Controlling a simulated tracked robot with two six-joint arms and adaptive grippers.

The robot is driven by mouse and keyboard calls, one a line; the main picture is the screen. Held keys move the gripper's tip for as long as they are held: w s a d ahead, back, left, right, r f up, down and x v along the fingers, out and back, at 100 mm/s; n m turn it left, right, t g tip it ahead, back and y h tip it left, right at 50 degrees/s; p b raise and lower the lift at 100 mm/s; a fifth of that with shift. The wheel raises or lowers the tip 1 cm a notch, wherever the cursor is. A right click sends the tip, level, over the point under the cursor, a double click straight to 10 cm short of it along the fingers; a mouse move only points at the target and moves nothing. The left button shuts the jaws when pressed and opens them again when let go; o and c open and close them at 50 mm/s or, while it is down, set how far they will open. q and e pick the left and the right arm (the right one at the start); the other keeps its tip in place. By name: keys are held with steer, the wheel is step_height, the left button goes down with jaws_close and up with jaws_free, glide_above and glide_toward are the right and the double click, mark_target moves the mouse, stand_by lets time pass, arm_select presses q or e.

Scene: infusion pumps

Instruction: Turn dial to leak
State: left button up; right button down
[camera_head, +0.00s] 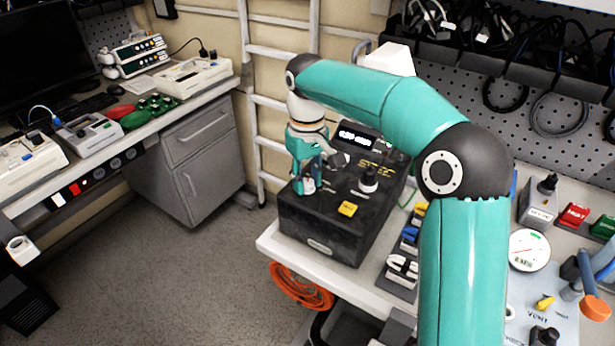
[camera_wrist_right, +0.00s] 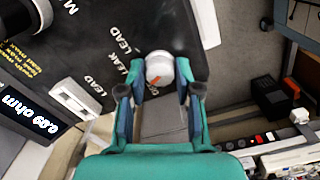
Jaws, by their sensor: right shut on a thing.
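The black tester box (camera_head: 318,226) stands on the white bench, with a lit display (camera_head: 356,136) on top. The dial (camera_wrist_right: 159,67) is a round white knob with a red pointer mark, near the box's edge in the right wrist view. Labels reading LEAK and LEAD lie to its left. I cannot tell which label the mark points at. My right gripper (camera_wrist_right: 161,88) is shut on the dial, one finger on each side. My left gripper is not in view.
A larger dark knob (camera_head: 368,180) and a yellow button (camera_head: 348,209) sit on the box top. Coloured connectors (camera_head: 411,236) lie right of the box. An orange cable coil (camera_head: 300,287) hangs below the bench edge.

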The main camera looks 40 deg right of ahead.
mark_target(307, 181)
steer(key=shift+m, duration=0.5)
steer(key=m+p, duration=0.1)
steer(key=m, duration=0.1)
steer(key=shift+r+m, duration=0.1)
steer(key=shift+m, duration=0.2)
steer(key=m+p, duration=0.1)
steer(key=m, duration=0.4)
stand_by(0.3)
steer(key=c, duration=0.8)
jaws_free()
step_height(307, 181, up, 12)
